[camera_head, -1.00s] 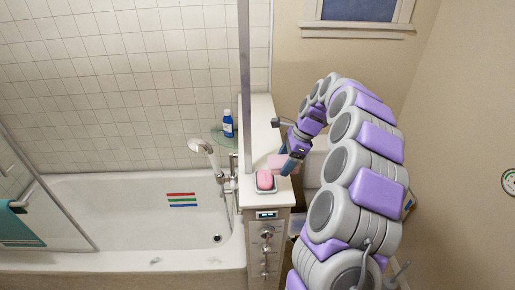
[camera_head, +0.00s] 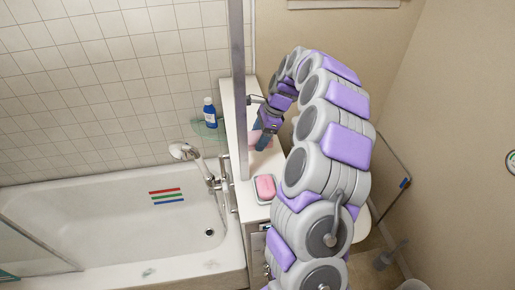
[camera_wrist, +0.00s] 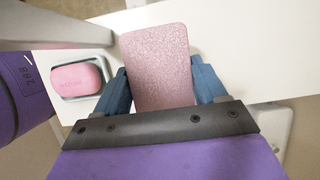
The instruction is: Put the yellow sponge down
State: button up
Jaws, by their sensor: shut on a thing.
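No yellow sponge shows in either view. My gripper (camera_head: 262,141) is shut on a pink, speckled, flat block (camera_wrist: 157,62), which looks like a sponge. In the wrist view the block stands up between my two blue fingers, and its lower end is hidden behind the gripper's dark edge. In the head view it is mostly hidden by the fingers. It is over the white counter (camera_head: 238,113), behind the soap dish; I cannot tell whether it touches the surface.
A pink soap bar (camera_head: 265,186) lies in a small dish (camera_head: 261,200) near the counter's front end. A blue bottle (camera_head: 210,115) stands on a glass shelf (camera_head: 205,132) to the left. A grey post (camera_head: 239,80) rises beside the counter; the bathtub (camera_head: 110,200) lies left.

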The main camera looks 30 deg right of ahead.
aim_at(259, 155)
notch_tip(259, 155, down, 2)
jog(key=shift+w+f, duration=0.15)
jog(key=shift+f, duration=2)
jog(key=o, duration=0.9)
jog(key=shift+o, duration=0.2)
jog(key=shift+d+r, duration=0.1)
jog(key=shift+r, duration=0.05)
jog(key=v, duration=1.2)
